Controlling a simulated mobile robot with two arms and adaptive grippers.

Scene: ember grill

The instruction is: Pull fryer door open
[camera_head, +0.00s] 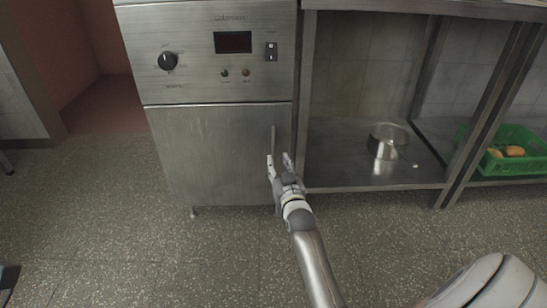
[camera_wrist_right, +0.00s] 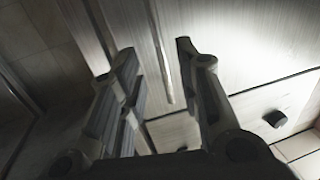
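The fryer (camera_head: 215,60) is a stainless steel cabinet with a control panel on top. Its door (camera_head: 210,150) is a flat steel panel below, and it looks closed. A thin vertical handle (camera_head: 273,140) stands near the door's right edge. My right gripper (camera_head: 280,160) is at the handle's lower part, fingers pointing toward the door. In the right wrist view its fingers (camera_wrist_right: 155,55) are spread apart, and the handle (camera_wrist_right: 162,60) appears in the gap between them, with no clear contact. My left gripper is not in view.
A steel shelf unit stands right of the fryer, its post (camera_head: 305,90) close to the handle side. It bears a metal pot (camera_head: 388,140) and a green crate (camera_head: 525,140) with food. The tiled floor (camera_head: 130,230) before the fryer is clear.

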